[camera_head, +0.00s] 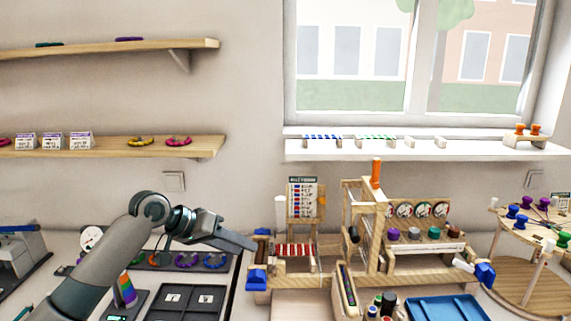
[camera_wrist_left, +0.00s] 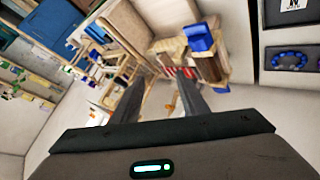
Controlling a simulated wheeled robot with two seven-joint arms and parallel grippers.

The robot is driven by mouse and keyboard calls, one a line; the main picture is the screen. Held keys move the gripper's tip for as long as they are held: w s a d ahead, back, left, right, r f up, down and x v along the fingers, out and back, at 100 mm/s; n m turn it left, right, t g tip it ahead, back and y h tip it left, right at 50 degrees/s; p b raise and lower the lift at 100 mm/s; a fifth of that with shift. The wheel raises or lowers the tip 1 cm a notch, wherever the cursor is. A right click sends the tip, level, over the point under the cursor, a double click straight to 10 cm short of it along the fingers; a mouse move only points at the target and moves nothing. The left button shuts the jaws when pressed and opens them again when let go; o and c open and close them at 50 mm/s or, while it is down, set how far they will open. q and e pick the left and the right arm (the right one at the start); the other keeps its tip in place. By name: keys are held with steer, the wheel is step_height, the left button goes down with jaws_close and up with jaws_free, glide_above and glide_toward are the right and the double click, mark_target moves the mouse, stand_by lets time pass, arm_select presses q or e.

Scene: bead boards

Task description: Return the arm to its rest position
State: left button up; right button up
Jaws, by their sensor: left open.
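My left arm comes in from the lower left in the head view. Its gripper (camera_head: 252,243) is beside the left end of the wooden bead stand (camera_head: 378,264), near a blue clamp. In the left wrist view, the two fingers of the left gripper (camera_wrist_left: 160,95) are apart with nothing held between them. The stand's wooden parts and the blue clamp (camera_wrist_left: 199,37) lie beyond the fingertips. Whether the fingers touch the stand cannot be told. My right gripper is not in view.
A blue tray (camera_head: 447,309) and small bottles (camera_head: 385,303) stand in front of the stand. A round wooden rack (camera_head: 535,285) is at the right. Shelves (camera_head: 110,146) line the wall. The space above the left counter is open.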

arm_select(q)
steer(key=s+d+f+y, duration=0.1)
steer(key=s+f, duration=0.8)
steer(key=f, duration=0.4)
steer(key=s+d+f+y, duration=0.1)
steer(key=s+f, duration=0.9)
steer(key=f, duration=0.2)
steer(key=s+a+f+n+y, duration=0.1)
steer(key=s+a+f+y, duration=0.2)
steer(key=s, duration=0.6)
steer(key=s+a+f+g+y, duration=0.1)
steer(key=s+a+f, duration=0.3)
steer(key=s, duration=0.6)
steer(key=s+a+f+n+y, duration=0.1)
steer(key=s+a+f+y, duration=0.1)
steer(key=s+a, duration=0.55)
steer(key=s+d+f+g, duration=0.1)
steer(key=s+f, duration=0.1)
steer(key=f, duration=1.3)
steer(key=s+d+f+g, duration=0.1)
steer(key=s+f, duration=0.1)
steer(key=f, duration=1.2)
steer(key=s+a+f+g, duration=0.1)
steer(key=s+a+f, duration=0.2)
steer(key=s+f, duration=1.3)
steer(key=shift+s+a+f+m+y, duration=0.2)
steer(key=shift+s+f+m+y, duration=0.15)
steer(key=shift+s, duration=0.35)
